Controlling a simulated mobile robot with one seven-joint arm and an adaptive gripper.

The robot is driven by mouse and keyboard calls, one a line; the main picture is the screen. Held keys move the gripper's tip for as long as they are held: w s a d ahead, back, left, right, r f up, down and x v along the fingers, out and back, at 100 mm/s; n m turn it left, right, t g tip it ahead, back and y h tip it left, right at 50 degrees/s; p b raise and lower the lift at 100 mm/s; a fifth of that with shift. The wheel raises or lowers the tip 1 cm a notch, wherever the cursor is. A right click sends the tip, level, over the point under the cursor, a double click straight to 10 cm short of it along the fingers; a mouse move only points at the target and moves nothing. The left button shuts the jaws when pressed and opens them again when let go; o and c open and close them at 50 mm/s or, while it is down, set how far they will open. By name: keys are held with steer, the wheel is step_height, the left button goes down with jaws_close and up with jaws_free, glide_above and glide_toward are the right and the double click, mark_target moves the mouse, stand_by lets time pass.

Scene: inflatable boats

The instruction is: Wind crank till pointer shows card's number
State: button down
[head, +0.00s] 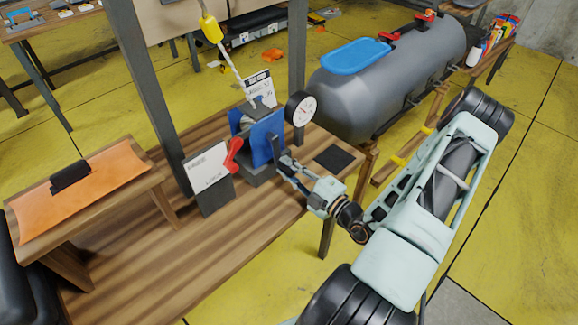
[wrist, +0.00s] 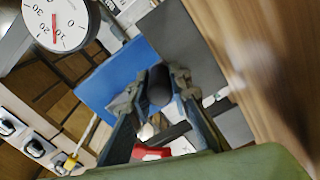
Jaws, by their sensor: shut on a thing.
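The winch (head: 264,140) with blue side plates stands on the wooden bench; a blue plate (wrist: 120,72) also fills part of the wrist view. My gripper (head: 281,163) is at its near right side. In the wrist view my gripper (wrist: 158,95) is shut on the dark crank handle (wrist: 159,84). The round white dial (head: 305,108) stands beside the winch. In the wrist view, the dial (wrist: 70,18) is cut off and its red pointer (wrist: 55,28) points down near a mark that looks like 10. A white card (head: 207,168) leans left of the winch; its number is too small to read.
A red lever (head: 234,155) is beside the card. A rope (head: 229,62) with a yellow fitting runs up from the winch between dark posts. A dark pad (head: 334,158) lies right. A grey inflatable boat tube (head: 385,85) is behind. The bench front (head: 215,255) is clear.

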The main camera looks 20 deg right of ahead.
steer(key=shift+a+f, duration=0.1)
steer(key=c, duration=1.8)
jaws_free()
steer(key=shift+o, duration=0.2)
steer(key=shift+s, duration=0.15)
steer(key=v, duration=1.2)
